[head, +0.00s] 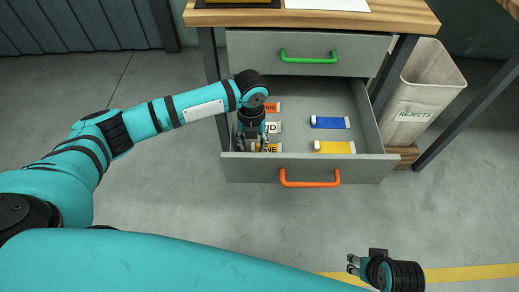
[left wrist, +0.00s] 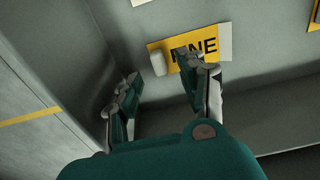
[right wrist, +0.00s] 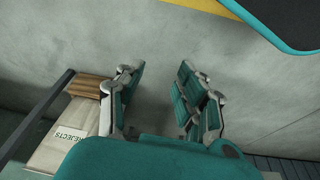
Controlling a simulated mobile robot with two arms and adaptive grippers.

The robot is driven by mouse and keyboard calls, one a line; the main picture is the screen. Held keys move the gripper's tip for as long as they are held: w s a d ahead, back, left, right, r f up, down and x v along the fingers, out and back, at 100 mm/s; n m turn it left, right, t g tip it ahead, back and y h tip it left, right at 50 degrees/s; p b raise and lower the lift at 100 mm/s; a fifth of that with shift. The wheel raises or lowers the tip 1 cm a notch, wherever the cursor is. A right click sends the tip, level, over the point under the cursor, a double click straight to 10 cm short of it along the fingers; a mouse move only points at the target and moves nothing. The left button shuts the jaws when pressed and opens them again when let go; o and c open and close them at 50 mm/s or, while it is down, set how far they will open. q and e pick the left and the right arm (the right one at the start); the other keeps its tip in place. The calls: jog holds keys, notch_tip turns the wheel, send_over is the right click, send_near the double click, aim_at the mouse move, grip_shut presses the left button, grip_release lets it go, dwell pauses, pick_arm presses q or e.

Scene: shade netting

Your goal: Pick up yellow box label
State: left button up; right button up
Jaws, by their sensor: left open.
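A yellow label with dark letters ending in "NE" (head: 272,148) lies at the front left of the open lower drawer (head: 240,168). In the left wrist view the yellow label (left wrist: 212,44) has a white roll-like end at its left. My left gripper (head: 252,143) is open over it; one finger (left wrist: 165,85) covers part of the lettering. Whether it touches the label I cannot tell. A second yellow label (head: 334,147) lies at the front right of the drawer, with a white end on its left. My right gripper (head: 357,265) is open and empty, above the floor outside the drawer.
The drawer also holds an orange label (head: 272,107), a white label (head: 273,127) and a blue label (head: 330,122). The drawer's front has an orange handle (head: 310,183). A closed drawer with a green handle (head: 309,59) is above. A rejects bin (head: 425,85) stands at right.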

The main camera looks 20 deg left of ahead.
pick_arm(q)
jog(key=shift+f, duration=0.8)
pick_arm(e)
jog(key=shift+v, duration=0.8)
pick_arm(q)
jog(key=shift+c, duration=0.5)
jog(key=c, duration=0.7)
pick_arm(e)
jog(key=shift+w, duration=0.1)
pick_arm(q)
jog(key=shift+r, duration=0.15)
